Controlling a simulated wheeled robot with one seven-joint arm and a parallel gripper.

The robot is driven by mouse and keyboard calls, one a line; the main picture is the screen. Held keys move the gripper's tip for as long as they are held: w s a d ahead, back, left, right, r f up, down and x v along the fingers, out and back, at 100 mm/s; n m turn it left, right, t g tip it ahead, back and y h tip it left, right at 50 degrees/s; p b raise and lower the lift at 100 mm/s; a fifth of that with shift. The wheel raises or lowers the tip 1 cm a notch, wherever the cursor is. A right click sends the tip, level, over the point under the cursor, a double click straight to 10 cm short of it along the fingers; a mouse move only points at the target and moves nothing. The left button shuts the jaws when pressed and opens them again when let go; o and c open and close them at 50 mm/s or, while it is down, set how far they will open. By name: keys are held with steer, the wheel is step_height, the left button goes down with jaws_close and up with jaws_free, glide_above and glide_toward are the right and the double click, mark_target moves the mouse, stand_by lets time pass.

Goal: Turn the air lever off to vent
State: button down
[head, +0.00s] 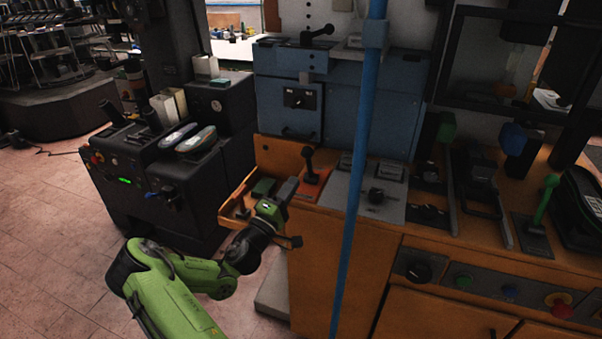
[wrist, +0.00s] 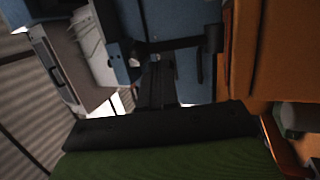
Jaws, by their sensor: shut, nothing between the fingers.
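A black lever with a rounded knob (head: 308,160) stands upright on a red-orange plate at the bench's left end. No readable label shows which lever is the air lever. My gripper (head: 288,190) is just below and left of this lever, over the left edge of the bench, apart from it as far as I can tell. It is shut and empty. In the wrist view the dark fingers (wrist: 157,85) point toward blue housing. A dark bar with a thick end (wrist: 212,39) crosses beyond them; I cannot tell which part it is.
The orange bench (head: 335,255) carries more levers, including a green-handled one (head: 545,197) at right. A blue cabinet (head: 340,105) stands behind, with a black lever (head: 318,34) on top. A blue upright pole (head: 356,190) crosses the view. A black machine (head: 150,175) stands left.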

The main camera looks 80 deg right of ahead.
mark_target(304, 157)
steer(key=x, duration=0.5)
steer(key=shift+d, duration=0.25)
steer(key=shift+r, duration=0.2)
steer(key=d+r+y+p, duration=0.1)
steer(key=p, duration=0.5)
steer(key=d+r+t+y+p, duration=0.1)
steer(key=r+y+p, duration=0.1)
steer(key=p, duration=0.4)
steer(key=shift+s+d+n, duration=0.2)
steer(key=shift+n, duration=0.2)
steer(key=y+p, duration=0.1)
steer(key=p, duration=0.1)
steer(key=d+y+p, duration=0.1)
steer(key=p, duration=0.2)
steer(key=shift+d+r+t+y, duration=0.15)
steer(key=shift+d+t+y, duration=0.15)
steer(key=shift+d, duration=0.05)
steer(key=shift+s+d+n+y+p, duration=0.1)
steer(key=shift+d+n+y+p, duration=0.3)
steer(key=shift+p, duration=0.65)
steer(key=shift+d+f, duration=0.25)
steer(key=shift+f, duration=0.1)
steer(key=shift+d+f, duration=0.1)
steer(key=shift+d, duration=0.2)
